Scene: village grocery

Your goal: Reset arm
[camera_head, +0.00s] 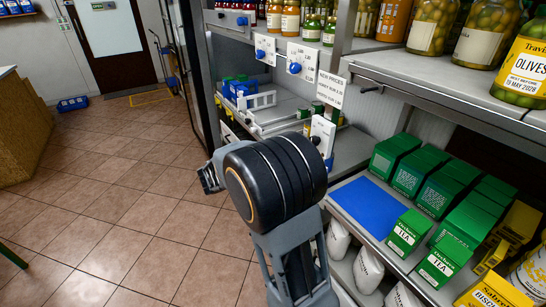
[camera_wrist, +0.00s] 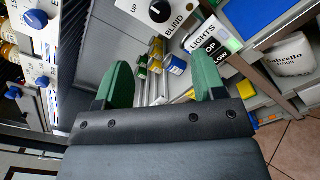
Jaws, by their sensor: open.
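My arm (camera_head: 285,190) stands in the middle of the head view, raised in front of the shelves, with a large dark joint nearest the camera. My gripper (camera_wrist: 163,84) shows in the wrist view, its two green fingers spread apart with nothing between them. In the wrist view the fingers are close to a panel with a dial labelled BLIND (camera_wrist: 160,10) and a LIGHTS label (camera_wrist: 203,38). I cannot tell whether they touch it.
Shelves on the right hold green tea boxes (camera_head: 409,231), olive jars (camera_head: 525,70), and a blue mat (camera_head: 368,207). White control panels with blue knobs (camera_head: 301,61) hang from the shelf edge. Open tiled floor (camera_head: 120,220) lies on the left, beside a wooden counter (camera_head: 22,130).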

